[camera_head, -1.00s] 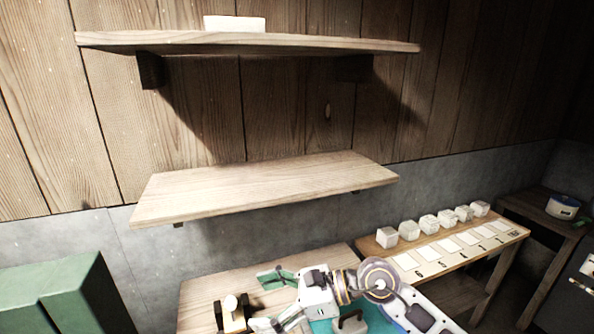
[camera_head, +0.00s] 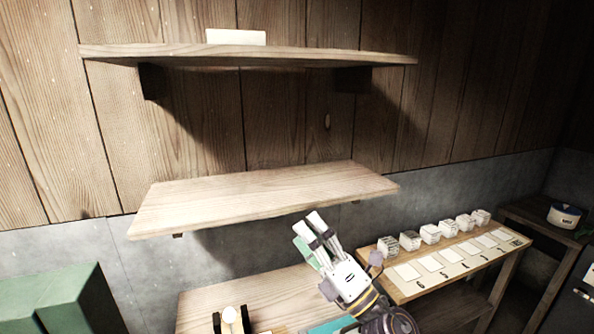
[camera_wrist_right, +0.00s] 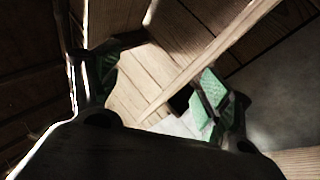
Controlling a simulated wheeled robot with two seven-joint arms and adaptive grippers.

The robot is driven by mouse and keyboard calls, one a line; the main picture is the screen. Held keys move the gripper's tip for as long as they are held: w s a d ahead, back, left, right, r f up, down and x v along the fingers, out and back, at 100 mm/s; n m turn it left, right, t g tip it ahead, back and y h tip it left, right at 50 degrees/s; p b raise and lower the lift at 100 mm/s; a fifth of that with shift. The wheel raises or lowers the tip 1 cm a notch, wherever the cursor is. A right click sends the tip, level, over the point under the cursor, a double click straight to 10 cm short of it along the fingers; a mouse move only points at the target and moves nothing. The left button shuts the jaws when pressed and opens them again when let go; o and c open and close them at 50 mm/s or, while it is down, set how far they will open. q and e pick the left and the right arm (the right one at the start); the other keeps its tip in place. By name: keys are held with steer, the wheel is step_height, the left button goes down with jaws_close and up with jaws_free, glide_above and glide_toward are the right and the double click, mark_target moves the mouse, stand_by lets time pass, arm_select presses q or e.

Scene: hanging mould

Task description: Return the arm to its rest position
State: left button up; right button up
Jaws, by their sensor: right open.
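My right gripper (camera_head: 312,238) is raised above the workbench, in front of the lower shelf's right end, with its fingers pointing up and to the left. In the right wrist view its two green-padded fingers (camera_wrist_right: 160,92) stand apart with nothing between them. Beyond them are a wooden board and the plank wall. My left gripper is not in view.
The lower shelf (camera_head: 260,192) is bare. The upper shelf (camera_head: 330,52) carries a white block (camera_head: 236,37). The workbench (camera_head: 210,298) has a brass-and-black fixture (camera_head: 231,318). Several white cubes (camera_head: 430,234) line a side table (camera_head: 478,265). A green cabinet (camera_head: 50,297) stands at left.

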steer(key=w+d+f+m+t+h, duration=0.4)
steer(key=d+f+m+h, duration=0.4)
steer(key=d+m+h, duration=0.6)
steer(key=s+d+f+m+g+h, duration=0.1)
steer(key=d+f+m+g+h, duration=0.15)
steer(key=f+m, duration=0.3)
steer(key=d+f+m+g+h, duration=0.1)
steer(key=f+m+g, duration=0.25)
steer(key=f, duration=0.25)
steer(key=s+d+f+m+g, duration=0.3)
steer(key=s+f+m+g, duration=0.6)
steer(key=s+f, duration=1.15)
steer(key=s+f+n+g, duration=0.1)
steer(key=s+f+g, duration=0.1)
steer(key=f, duration=1.4)
steer(key=s+f+n+g, duration=0.1)
steer(key=f+g, duration=0.1)
steer(key=f, duration=1.4)
steer(key=s+d+f, duration=0.1)
steer(key=s+f, duration=0.9)
steer(key=s, duration=0.1)
steer(key=s+d+f+g, duration=0.1)
steer(key=s+d+f, duration=0.1)
steer(key=s+f, duration=0.8)
steer(key=shift+s+d, duration=0.3)
steer(key=shift+s, duration=0.6)
steer(key=shift+y, duration=0.25)
